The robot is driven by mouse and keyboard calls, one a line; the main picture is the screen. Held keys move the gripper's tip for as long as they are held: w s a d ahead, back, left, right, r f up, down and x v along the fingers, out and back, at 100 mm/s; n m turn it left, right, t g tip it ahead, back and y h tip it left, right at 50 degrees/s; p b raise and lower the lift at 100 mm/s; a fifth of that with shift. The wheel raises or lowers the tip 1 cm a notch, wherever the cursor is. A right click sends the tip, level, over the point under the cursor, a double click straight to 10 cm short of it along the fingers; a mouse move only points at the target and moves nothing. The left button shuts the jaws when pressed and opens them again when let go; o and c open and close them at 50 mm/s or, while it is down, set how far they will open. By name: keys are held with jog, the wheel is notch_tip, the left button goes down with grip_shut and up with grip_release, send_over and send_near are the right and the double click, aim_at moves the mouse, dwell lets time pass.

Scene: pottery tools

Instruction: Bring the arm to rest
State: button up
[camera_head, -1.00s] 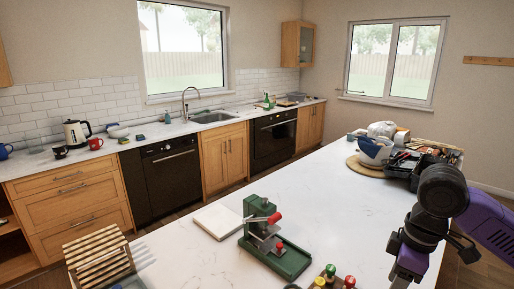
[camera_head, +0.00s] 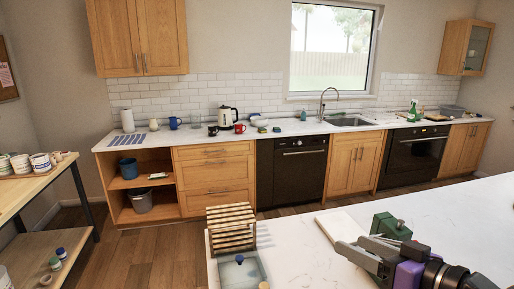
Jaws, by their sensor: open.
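My arm reaches in from the lower right corner, over the white marble-look island top (camera_head: 300,235). My gripper (camera_head: 352,247) points to the left, its grey fingers apart with nothing between them. The purple and black parts of my arm (camera_head: 410,274) show behind it. A green press (camera_head: 390,227) stands just behind the gripper, its lower part hidden by my arm. A white flat slab (camera_head: 341,226) lies beyond the fingers to the left.
A slatted wooden rack (camera_head: 230,228) and a shallow tray (camera_head: 240,270) sit at the island's left end. Open floor (camera_head: 150,255) lies left of it. A wooden shelf table (camera_head: 30,200) with pots is at far left. The kitchen counter (camera_head: 280,131) runs along the back wall.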

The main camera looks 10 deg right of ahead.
jog(key=s+a+f+m+t+h, duration=0.2)
jog(key=a+f+m+t, duration=0.15)
jog(key=a+m, duration=0.3)
jog(key=s+a+f+m+g+h, duration=0.1)
jog(key=s+a+f+m+h, duration=0.2)
jog(key=s+f, duration=0.75)
jog(key=s+d+f+n+g, duration=0.1)
jog(key=s+n, duration=0.3)
jog(key=s, duration=0.8)
jog(key=s+d+f+n+g, duration=0.15)
jog(key=s+n, duration=0.25)
jog(key=s, duration=0.7)
jog(key=shift+t+h, duration=0.3)
jog(key=shift+t, duration=0.1)
notch_tip(320, 180, down, 10)
jog(key=b, duration=1)
jog(key=shift+d, duration=0.1)
